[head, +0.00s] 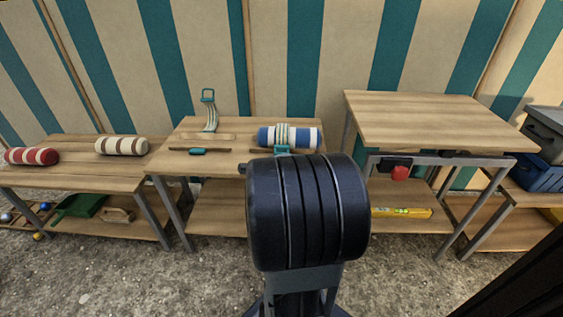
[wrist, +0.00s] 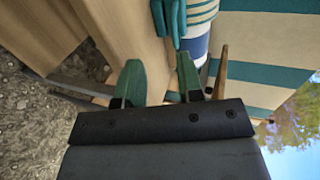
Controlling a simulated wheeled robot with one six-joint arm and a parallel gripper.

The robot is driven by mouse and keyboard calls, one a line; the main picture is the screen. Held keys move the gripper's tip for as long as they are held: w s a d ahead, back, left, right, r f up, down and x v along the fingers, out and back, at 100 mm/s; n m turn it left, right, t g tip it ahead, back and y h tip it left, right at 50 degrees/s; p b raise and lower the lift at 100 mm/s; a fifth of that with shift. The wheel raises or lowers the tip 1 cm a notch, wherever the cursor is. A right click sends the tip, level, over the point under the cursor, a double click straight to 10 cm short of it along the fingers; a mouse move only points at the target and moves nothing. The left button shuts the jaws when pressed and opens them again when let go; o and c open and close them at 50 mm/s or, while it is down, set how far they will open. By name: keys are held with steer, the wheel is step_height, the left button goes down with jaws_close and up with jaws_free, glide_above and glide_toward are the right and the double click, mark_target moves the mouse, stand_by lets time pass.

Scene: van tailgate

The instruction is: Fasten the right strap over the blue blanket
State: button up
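The blue-and-white striped blanket (head: 306,138) lies rolled on the right of the middle table. The right strap (head: 282,134), cream with teal stripes, lies over it. Its teal buckle (head: 283,150) is at the blanket's front; whether it is latched I cannot tell. My arm hides the space just below. In the wrist view, the teal buckle (wrist: 170,16), strap (wrist: 203,12) and part of the blanket (wrist: 195,42) show at the top, beyond my fingertips. My gripper (wrist: 158,80) is open with nothing between its green fingers. In the head view my arm hides it.
A left strap (head: 210,110) stands up behind a teal catch (head: 197,151), with no roll under it. Red-striped (head: 31,156) and brown-striped (head: 121,146) rolls lie on the left table (head: 75,175). A higher table (head: 430,120) stands close on the right.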

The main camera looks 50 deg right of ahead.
steer(key=shift+p+v, duration=0.3)
steer(key=shift+v, duration=0.85)
steer(key=shift+w+r, duration=0.1)
steer(key=shift+r, duration=0.05)
steer(key=w+a+r+n+y+p, duration=0.2)
steer(key=a+r+n+y+p, duration=0.2)
steer(key=a+r+n+p, duration=0.45)
steer(key=w+a+r+n+y+p, duration=0.2)
steer(key=a+r+n+y+p, duration=0.3)
steer(key=a+r+p, duration=0.7)
steer(key=s+a+r+n+g+y+p, duration=0.1)
steer(key=s+a+r+n+g+p, duration=0.1)
steer(key=s+a+r+n+p, duration=0.2)
steer(key=s+a+r+n+g+y+p, duration=0.1)
steer(key=s+a+r+n+g+p, duration=0.2)
steer(key=r+n+p, duration=0.7)
step_height(320, 180, up, 6)
steer(key=s+a+p, duration=0.2)
steer(key=p, duration=0.3)
steer(key=shift+s+n, duration=0.2)
steer(key=shift+n, duration=0.15)
